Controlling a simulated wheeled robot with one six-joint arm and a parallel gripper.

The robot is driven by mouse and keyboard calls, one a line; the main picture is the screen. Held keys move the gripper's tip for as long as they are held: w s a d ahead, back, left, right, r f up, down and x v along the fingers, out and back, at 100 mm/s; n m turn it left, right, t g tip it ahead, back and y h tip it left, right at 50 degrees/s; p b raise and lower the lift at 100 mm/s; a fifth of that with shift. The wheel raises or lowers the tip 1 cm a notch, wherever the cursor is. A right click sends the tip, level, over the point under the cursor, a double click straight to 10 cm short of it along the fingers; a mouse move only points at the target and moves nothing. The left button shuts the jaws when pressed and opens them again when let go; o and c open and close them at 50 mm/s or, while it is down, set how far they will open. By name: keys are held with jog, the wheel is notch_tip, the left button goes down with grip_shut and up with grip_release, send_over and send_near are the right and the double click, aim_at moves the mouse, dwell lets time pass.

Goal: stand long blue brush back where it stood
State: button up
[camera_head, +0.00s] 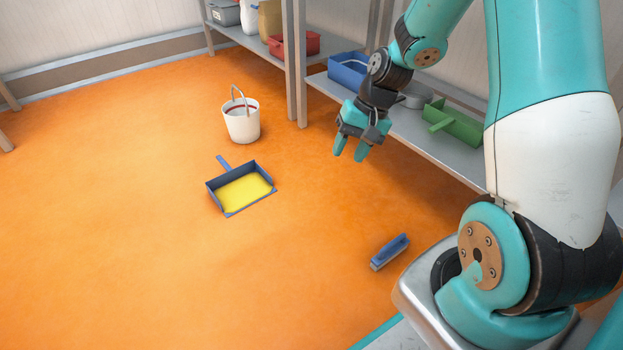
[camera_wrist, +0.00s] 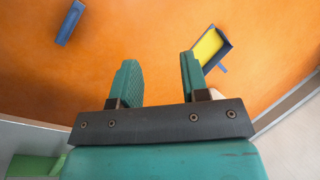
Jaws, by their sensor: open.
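The long blue brush (camera_head: 390,251) is on the orange floor at the lower right of the head view, near my base. It also shows at the upper left of the wrist view (camera_wrist: 71,23). My gripper (camera_head: 350,152) is in the air in front of the shelf, well above the floor and apart from the brush. Its two teal fingers, also in the wrist view (camera_wrist: 158,84), are spread with nothing between them.
A blue dustpan with a yellow inside (camera_head: 244,191) lies mid-floor. A white bucket (camera_head: 241,121) stands behind it. The grey shelf (camera_head: 400,133) along the right holds a blue bin (camera_head: 348,71) and a green tray (camera_head: 455,124). The left floor is clear.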

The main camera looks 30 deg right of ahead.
jog(key=s+a+r+n, duration=0.5)
jog(key=a+r, duration=0.4)
jog(key=a, duration=0.3)
jog(key=s+a+r+n, duration=0.3)
jog(key=s+a+n, duration=0.1)
jog(key=s, duration=0.2)
jog(key=s+a+r+n, duration=0.3)
jog(key=s+a+r, duration=0.1)
jog(key=s, duration=0.3)
jog(key=shift+s+a+r+n+g, duration=0.15)
jog(key=shift+s+a+n+g, duration=0.2)
jog(key=shift+a, duration=0.2)
